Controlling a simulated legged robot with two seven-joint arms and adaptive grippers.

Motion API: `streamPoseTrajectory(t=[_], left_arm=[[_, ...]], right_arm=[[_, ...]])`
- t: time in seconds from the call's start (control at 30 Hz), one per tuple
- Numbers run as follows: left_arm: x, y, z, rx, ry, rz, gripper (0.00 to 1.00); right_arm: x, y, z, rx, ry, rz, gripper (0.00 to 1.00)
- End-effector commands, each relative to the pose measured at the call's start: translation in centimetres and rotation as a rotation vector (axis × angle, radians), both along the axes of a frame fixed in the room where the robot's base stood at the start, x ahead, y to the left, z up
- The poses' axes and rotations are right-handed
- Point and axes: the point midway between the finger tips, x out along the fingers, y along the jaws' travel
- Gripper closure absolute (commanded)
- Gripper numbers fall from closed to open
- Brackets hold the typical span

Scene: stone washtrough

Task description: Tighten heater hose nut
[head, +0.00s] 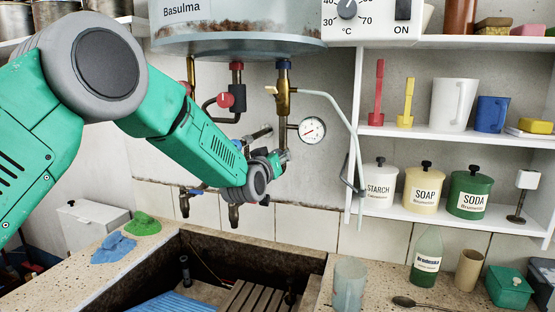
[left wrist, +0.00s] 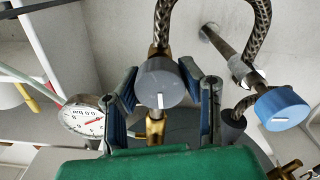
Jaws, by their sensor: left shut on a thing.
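My left gripper (head: 277,161) is in front of the wall pipes below the heater, near the round gauge. In the left wrist view, its two dark blue fingers (left wrist: 163,98) stand on both sides of a grey round nut (left wrist: 160,83) with a white mark. The gripper is shut on this nut. A brass fitting (left wrist: 155,128) adjoins it, and a braided hose (left wrist: 162,22) runs from its other side. In the head view my gripper largely hides the nut. My right gripper is in neither view.
The white gauge (head: 312,130) is close beside the gripper, also in the left wrist view (left wrist: 83,121). A blue knob (left wrist: 282,108) with a white mark is nearby. The heater tank (head: 240,42) is above, and the stone trough (head: 190,238) below. Shelves (head: 430,135) with jars stand right.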

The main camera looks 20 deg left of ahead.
Motion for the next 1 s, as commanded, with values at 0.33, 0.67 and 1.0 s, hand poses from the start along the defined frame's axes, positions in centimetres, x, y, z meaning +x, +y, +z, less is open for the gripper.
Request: streamPoseTrajectory(t=[0.33,0.67,1.0], left_arm=[[-0.01,-0.06,-0.14,0.116,-0.001,-0.002,0.95],[-0.01,-0.04,-0.19,0.132,-0.001,-0.001,0.95],[-0.02,-0.04,-0.18,0.130,-0.002,-0.001,0.44]], right_arm=[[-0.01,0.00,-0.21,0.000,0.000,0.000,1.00],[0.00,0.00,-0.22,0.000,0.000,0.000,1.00],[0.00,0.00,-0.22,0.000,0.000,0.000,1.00]])
